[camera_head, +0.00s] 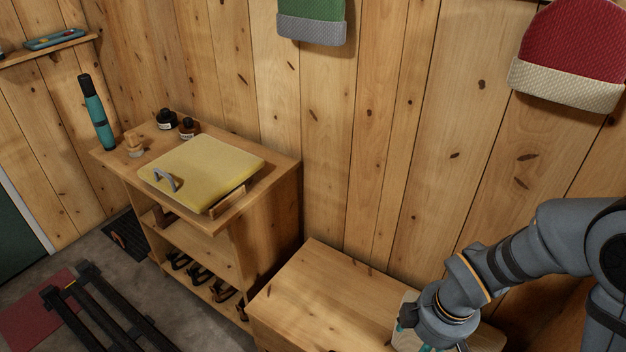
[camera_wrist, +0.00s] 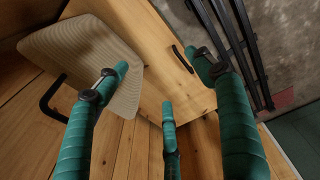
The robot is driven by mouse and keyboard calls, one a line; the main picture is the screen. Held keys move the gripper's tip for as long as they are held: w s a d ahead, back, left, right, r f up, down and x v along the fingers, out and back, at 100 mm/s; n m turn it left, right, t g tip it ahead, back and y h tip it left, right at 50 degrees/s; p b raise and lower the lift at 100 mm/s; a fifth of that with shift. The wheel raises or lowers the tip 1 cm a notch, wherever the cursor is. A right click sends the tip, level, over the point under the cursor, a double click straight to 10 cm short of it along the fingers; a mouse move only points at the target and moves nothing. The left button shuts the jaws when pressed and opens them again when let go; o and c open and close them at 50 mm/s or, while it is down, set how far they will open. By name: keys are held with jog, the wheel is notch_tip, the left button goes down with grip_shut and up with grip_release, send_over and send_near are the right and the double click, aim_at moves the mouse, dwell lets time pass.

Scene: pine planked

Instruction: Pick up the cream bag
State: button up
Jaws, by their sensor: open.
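The cream bag (camera_wrist: 85,62), ribbed and with a black handle, lies on a wooden chest at the upper left of the wrist view. In the head view only a pale part of it (camera_head: 403,342) shows at the bottom, mostly hidden by my arm. My gripper (camera_wrist: 162,80) is open, its three teal fingers spread and empty. The left finger overlaps the bag's edge in the wrist view; I cannot tell whether they touch. In the head view my gripper (camera_head: 424,347) is at the bottom edge, beside the bag, with its fingers mostly cut off.
The wooden chest (camera_head: 310,285) has a bare top left of the bag. A taller shelf unit to the left bears a yellow bag (camera_head: 205,168) with a grey handle, a teal flask (camera_head: 97,115) and small jars. A black rack (camera_head: 95,310) stands on the floor. Knit hats hang on the wall.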

jog(key=shift+w+a+r+t, duration=0.4)
jog(key=shift+w+a+r, duration=0.55)
jog(key=shift+w+a, duration=0.15)
jog(key=o, duration=0.5)
jog(key=shift+w+a+r+y, duration=0.1)
jog(key=shift+a+y, duration=0.05)
jog(key=shift+y, duration=0.15)
